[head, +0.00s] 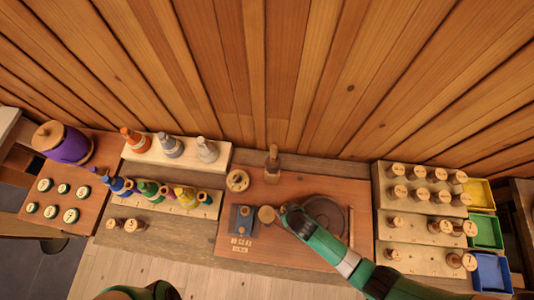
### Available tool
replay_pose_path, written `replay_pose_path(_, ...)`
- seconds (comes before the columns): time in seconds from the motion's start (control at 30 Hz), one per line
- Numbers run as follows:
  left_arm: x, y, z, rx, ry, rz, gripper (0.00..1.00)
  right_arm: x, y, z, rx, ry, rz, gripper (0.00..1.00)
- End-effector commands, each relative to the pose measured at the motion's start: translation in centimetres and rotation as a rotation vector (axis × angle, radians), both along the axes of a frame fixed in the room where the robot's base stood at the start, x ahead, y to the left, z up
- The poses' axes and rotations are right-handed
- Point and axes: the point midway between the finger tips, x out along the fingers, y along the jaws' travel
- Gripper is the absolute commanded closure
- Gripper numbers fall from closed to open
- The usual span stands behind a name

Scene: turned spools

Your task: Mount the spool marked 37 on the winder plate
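A reddish-brown board (290,257) lies mid-bench with a dark round plate (326,214) set in it; I cannot tell for sure that this is the winder plate. Spools with pale round ends stand on the stepped rack at right (384,212), and a few more lie at left (132,225). Their numbers are too small to read, so I cannot pick out 37. My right gripper (284,210) is over the board, beside a round wooden disc (266,214). Its fingers are hidden or too small to judge. My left gripper does not show.
A dark block (242,219) and small number tiles (241,241) are on the board. A wooden post (272,165) stands behind. A purple drum (75,148) is far left. Yellow, green and blue bins (492,273) are at right.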

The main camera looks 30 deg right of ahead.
Motion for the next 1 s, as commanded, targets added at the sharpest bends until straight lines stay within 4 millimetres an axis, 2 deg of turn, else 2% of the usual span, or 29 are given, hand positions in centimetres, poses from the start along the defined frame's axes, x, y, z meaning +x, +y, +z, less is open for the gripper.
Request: replay_pose_path(1.0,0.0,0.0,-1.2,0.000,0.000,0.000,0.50,2.4,4.1,0.0,-0.001,-0.001,0.002,0.87)
